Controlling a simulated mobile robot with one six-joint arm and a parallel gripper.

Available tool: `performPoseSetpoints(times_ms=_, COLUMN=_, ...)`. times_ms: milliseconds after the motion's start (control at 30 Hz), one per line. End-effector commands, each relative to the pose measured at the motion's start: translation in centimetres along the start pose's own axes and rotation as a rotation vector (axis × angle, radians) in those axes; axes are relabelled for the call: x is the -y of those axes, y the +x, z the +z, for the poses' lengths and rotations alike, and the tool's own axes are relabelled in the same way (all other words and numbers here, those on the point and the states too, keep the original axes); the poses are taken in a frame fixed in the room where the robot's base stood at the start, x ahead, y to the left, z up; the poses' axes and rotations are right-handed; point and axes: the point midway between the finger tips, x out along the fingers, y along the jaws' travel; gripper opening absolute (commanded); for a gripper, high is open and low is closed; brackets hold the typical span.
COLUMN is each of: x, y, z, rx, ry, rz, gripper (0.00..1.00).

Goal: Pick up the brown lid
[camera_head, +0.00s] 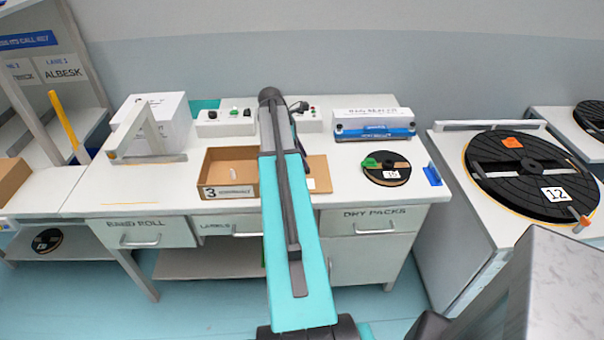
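A flat brown cardboard lid (318,168) lies on the white worktop, just right of an open brown box with a "3" label (212,172). A white label shows on the lid. My turquoise and dark grey arm passes in front of the lid's left side and hides that part.
A white box with a roll frame (150,140) stands at left. A blue and white sealer (373,124) stands at the back right, with a small black reel (386,169) before it. A large black reel (530,165) lies on the right-hand table.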

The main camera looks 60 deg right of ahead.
Motion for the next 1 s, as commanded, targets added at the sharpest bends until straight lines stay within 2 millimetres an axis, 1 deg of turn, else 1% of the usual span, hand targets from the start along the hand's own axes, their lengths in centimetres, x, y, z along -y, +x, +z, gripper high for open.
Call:
performPoseSetpoints(times_ms=267, x=0.6, y=2.3, z=0.4, rx=0.0, ry=0.0, rz=-0.003, gripper=0.36)
performPoseSetpoints(times_ms=400, x=0.4, y=3.6, z=0.3, rx=0.0, ry=0.0, rz=-0.002, gripper=0.36)
performPoseSetpoints(times_ms=500, x=0.5, y=4.2, z=0.3, rx=0.0, ry=0.0, rz=-0.002, gripper=0.36)
performPoseSetpoints(times_ms=633, x=0.4, y=4.5, z=0.3, rx=0.0, ry=0.0, rz=-0.001, gripper=0.36)
performPoseSetpoints(times_ms=1000, x=0.4, y=4.5, z=0.3, rx=0.0, ry=0.0, rz=0.0, gripper=0.36)
